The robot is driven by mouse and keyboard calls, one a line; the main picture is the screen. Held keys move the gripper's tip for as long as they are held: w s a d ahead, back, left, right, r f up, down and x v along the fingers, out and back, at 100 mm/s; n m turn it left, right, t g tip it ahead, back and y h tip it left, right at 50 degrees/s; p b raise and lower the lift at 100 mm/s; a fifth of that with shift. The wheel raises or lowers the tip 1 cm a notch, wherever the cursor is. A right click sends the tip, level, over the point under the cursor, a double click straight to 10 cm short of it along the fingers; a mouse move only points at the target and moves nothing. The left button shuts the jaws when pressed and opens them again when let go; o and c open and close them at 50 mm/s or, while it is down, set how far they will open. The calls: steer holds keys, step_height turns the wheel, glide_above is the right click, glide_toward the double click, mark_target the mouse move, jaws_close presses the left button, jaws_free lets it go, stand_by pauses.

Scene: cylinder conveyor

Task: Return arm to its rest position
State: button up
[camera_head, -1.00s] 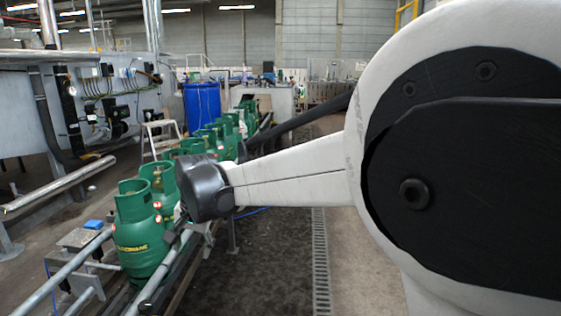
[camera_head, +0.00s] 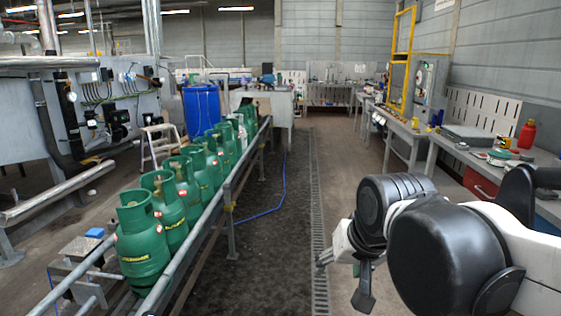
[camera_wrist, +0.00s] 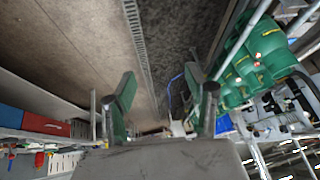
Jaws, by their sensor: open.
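My gripper (camera_head: 344,277) is at the lower right of the head view, beside the conveyor and over the floor. Its two fingers point downward and stand apart. In the wrist view the fingers (camera_wrist: 167,92) are spread wide with nothing between them. My arm is folded back at the right of the head view and hides part of the right-hand workbench. The green gas cylinders (camera_head: 141,245) stand upright in a row on the conveyor (camera_head: 197,232), apart from my gripper. Some cylinders also show at the upper right of the wrist view (camera_wrist: 262,55).
A workbench (camera_head: 455,149) with tools and a red bottle (camera_head: 526,134) runs along the right. A blue drum (camera_head: 202,108) and a small step stool (camera_head: 160,144) stand at the back left. The floor (camera_head: 268,240) between conveyor and bench is open, with a blue hose on it.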

steer(key=s+d+f+t+h+p, duration=0.1)
steer(key=s+d+f+p, duration=0.1)
steer(key=s+d, duration=0.6)
steer(key=shift+s+d+f, duration=0.25)
steer(key=shift+s+d, duration=0.05)
steer(key=shift+s, duration=0.6)
